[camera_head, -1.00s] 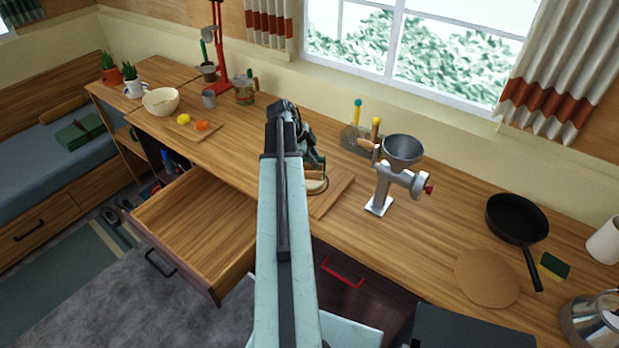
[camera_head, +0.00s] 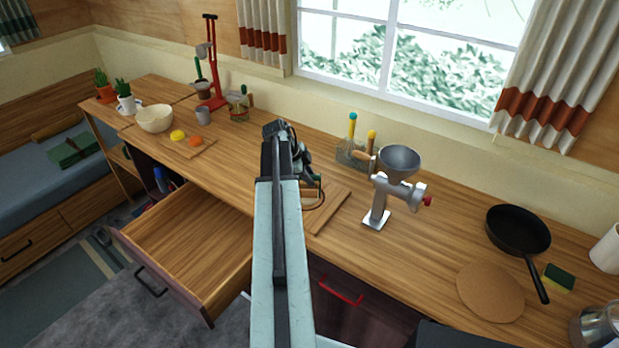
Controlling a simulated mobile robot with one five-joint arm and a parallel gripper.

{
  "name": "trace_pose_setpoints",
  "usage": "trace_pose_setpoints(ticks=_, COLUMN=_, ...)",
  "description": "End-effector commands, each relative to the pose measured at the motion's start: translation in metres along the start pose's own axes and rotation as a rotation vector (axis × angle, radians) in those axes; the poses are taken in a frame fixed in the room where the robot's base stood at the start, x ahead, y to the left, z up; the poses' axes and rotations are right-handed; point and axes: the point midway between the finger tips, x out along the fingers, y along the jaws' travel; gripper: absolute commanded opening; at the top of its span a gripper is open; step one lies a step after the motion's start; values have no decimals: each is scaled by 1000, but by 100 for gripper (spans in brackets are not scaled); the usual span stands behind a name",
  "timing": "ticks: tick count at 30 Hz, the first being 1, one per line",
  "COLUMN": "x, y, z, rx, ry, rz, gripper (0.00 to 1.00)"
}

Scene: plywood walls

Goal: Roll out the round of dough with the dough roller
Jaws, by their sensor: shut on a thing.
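My gripper (camera_head: 311,190) is low over the wooden board (camera_head: 334,203) in the middle of the counter, mostly hidden behind my own arm. It is shut on what seems to be the dough roller, of which almost nothing shows. The pale round of dough (camera_head: 309,202) lies on the board just under the gripper, partly covered by it. I cannot tell whether the roller touches the dough.
A metal grinder (camera_head: 378,190) stands just right of the board, with a utensil holder (camera_head: 352,155) behind. A drawer (camera_head: 190,245) stands open below left. A black pan (camera_head: 518,230) and a round mat (camera_head: 490,291) lie right. A cutting board with fruit (camera_head: 195,146) is left.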

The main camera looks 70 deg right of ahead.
Motion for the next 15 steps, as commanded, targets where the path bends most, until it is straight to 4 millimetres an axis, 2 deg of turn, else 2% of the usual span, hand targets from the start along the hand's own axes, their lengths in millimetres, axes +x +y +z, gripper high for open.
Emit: trace_pose_setpoints(ticks=15, x=4, y=1, z=2, rx=0, ry=0, rz=0, gripper=0)
